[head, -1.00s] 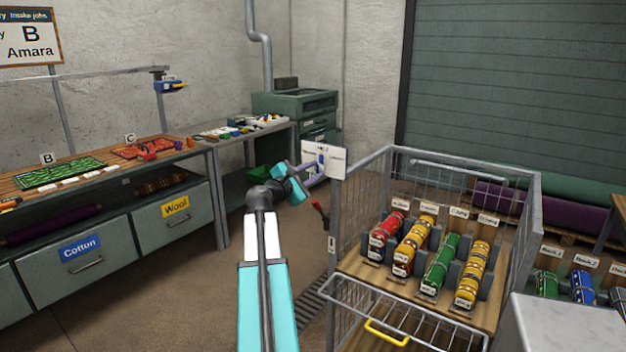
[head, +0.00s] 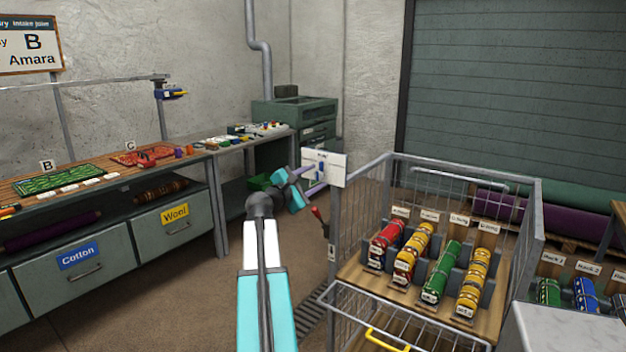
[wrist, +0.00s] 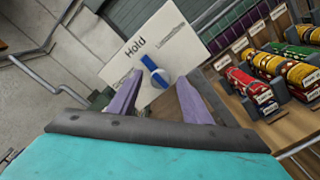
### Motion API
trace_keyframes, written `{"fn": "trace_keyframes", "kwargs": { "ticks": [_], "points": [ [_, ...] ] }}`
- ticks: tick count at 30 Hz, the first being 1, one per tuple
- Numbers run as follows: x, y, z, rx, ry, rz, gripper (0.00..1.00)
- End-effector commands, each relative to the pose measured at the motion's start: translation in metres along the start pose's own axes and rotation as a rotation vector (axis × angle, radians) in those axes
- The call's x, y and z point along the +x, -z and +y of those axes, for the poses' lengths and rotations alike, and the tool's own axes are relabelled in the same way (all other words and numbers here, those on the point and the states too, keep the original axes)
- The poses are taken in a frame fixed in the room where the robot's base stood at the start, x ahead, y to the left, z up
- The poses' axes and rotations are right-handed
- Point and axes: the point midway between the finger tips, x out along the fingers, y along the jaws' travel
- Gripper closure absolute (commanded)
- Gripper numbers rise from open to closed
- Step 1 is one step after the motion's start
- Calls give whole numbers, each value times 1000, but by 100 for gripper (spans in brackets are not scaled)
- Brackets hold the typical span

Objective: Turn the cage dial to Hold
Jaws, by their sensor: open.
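The cage dial is a blue knob on a white plate (head: 333,165) at the cage's near left corner. In the wrist view the knob (wrist: 155,72) sits mid-plate, its bar slanting from upper left to lower right. "Hold" is printed above it, with smaller unreadable labels to the left and right. Which label the knob points to is unclear. My gripper (head: 318,178) is in front of the plate. In the wrist view its purple fingers (wrist: 160,80) are apart, one on each side of the knob. Whether they touch it I cannot tell.
The wire cage (head: 436,172) holds several rolled rugs, red, green and yellow, on a wooden shelf. A red-handled lever (head: 319,216) is below the plate. A workbench (head: 190,157) with drawers stands at the left. The floor between bench and cage is open.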

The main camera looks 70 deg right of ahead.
Motion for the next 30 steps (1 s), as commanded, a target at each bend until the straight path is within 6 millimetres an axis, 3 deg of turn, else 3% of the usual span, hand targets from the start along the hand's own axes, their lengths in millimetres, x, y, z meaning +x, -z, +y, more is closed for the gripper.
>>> {"fn": "trace_keyframes", "kwargs": {
  "ticks": [11, 30],
  "points": [
    [-20, 0, -1, 1, 0, 1, 56],
    [-112, 0, -1, 1, -2, 1, 56]
  ]
}}
